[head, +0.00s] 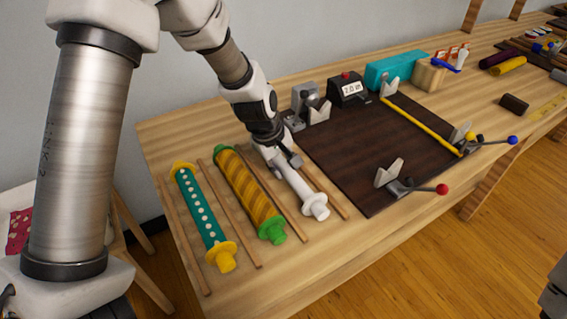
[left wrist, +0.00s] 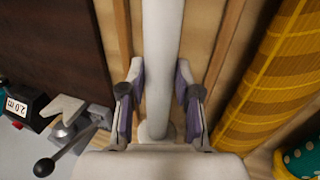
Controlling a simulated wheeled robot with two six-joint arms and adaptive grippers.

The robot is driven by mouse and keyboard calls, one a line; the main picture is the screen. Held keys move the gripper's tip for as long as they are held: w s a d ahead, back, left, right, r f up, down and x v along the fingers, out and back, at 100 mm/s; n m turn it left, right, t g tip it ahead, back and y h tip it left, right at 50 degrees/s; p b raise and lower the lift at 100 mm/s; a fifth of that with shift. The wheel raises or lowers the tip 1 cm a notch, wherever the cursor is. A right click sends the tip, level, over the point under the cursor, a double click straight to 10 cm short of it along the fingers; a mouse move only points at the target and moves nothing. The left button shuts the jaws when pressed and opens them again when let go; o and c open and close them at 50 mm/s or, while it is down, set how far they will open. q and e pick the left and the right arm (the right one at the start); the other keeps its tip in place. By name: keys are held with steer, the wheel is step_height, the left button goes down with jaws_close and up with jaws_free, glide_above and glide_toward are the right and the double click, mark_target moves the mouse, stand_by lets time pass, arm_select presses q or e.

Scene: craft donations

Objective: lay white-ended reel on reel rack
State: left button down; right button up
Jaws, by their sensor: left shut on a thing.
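The white-ended reel (head: 301,187), bare white along its shaft, lies lengthwise between two thin wooden strips of the reel rack (head: 270,191). My left gripper (head: 283,162) is shut on its shaft, nearer its far end. In the left wrist view the reel (left wrist: 162,40) runs between the two fingers of the gripper (left wrist: 160,95), with a strip of the rack (left wrist: 229,44) on each side. I cannot tell whether the reel touches the tabletop.
A yellow-striped reel with green ends (head: 247,192) and a teal dotted reel with yellow ends (head: 204,215) lie left of it between other strips. A dark board (head: 375,150) with clamps and a counter box (head: 349,90) lies to the right.

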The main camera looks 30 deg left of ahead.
stand_by(0.3)
arm_select(q)
steer(key=c, duration=0.7)
jaws_free()
steer(key=shift+c, duration=0.2)
steer(key=v, duration=0.8)
steer(key=shift+f, duration=0.1)
